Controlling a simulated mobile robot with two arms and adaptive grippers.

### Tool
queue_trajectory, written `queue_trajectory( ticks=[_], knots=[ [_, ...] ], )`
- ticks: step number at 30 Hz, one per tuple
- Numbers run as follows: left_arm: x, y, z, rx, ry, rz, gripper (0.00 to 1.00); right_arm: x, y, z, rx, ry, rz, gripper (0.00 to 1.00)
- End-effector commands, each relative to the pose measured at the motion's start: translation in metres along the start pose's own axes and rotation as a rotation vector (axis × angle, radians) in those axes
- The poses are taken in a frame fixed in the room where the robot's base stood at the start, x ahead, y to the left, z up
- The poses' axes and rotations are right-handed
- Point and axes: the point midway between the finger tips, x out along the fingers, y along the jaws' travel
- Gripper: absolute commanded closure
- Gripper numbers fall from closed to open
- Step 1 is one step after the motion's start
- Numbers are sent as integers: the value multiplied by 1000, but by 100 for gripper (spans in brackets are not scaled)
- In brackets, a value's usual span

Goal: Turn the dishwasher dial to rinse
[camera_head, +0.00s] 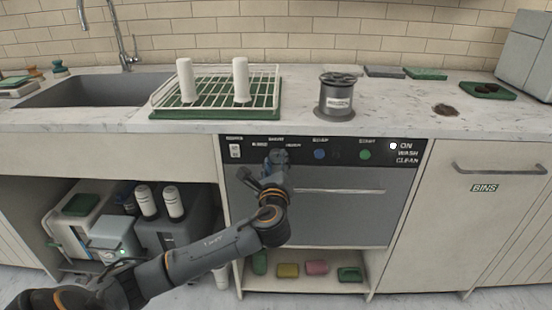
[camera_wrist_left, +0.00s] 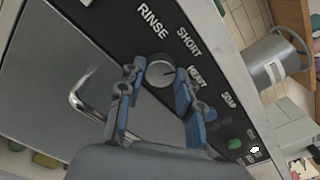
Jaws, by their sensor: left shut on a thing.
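The dishwasher (camera_head: 330,205) is under the counter, with a black control panel (camera_head: 336,156) along its top. The round silver dial (camera_wrist_left: 160,73) shows in the left wrist view, with RINSE, SHORT and HEAVY printed around it. A dark mark on the dial appears to point towards the HEAVY side. My left gripper (camera_head: 276,157) is at the panel and hides the dial in the head view. In the left wrist view its blue fingertips (camera_wrist_left: 158,74) are shut on the dial, one on each side. My right gripper is not in view.
The dishwasher handle (camera_head: 340,191) is below. A grey canister (camera_head: 336,97) and a dish rack (camera_head: 218,92) stand on the counter above.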

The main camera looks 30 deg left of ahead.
Motion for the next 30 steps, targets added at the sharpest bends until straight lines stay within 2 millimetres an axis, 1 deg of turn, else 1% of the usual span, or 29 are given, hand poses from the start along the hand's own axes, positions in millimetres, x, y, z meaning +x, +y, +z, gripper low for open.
queue_trajectory(
  ticks=[6, 13, 21, 30],
  knots=[
    [0, 0, -1, -209, 2, 3, 97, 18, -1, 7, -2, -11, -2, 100],
    [-1, 1, -2, -428, 2, 4, 97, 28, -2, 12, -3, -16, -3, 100],
    [-1, 1, -2, -684, 2, 4, 97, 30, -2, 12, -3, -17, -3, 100],
    [0, 1, -2, -970, 1, 5, 97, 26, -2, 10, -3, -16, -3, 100]
  ],
)
